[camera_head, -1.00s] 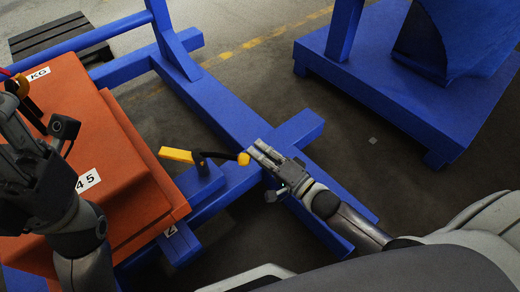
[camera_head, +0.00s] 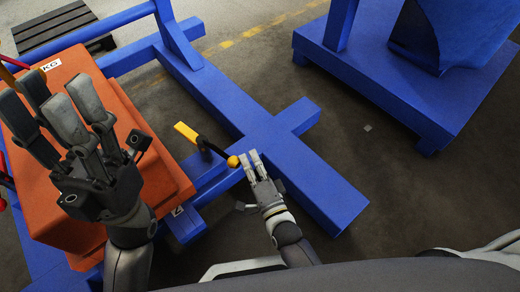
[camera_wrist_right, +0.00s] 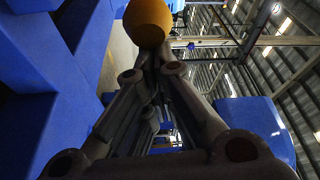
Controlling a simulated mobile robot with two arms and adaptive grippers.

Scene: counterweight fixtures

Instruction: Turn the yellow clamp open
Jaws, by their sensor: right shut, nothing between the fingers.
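The yellow clamp (camera_head: 187,132) sits on the blue frame beside the orange weight. A black lever runs from it to a round yellow knob (camera_head: 233,161). My right gripper (camera_head: 251,158) is shut and empty, its fingertips just right of the knob. In the right wrist view the knob (camera_wrist_right: 148,22) is right at the fingertips; I cannot tell whether they touch. My left gripper (camera_head: 55,98) is raised over the orange weight, its fingers spread and empty. It hides part of the weight.
The orange weight (camera_head: 160,150) rests on the blue frame (camera_head: 230,100). Another blue stand (camera_head: 390,85) is at upper right. A dark pallet (camera_head: 60,25) lies at upper left. Open grey floor (camera_head: 390,180) lies between the stands.

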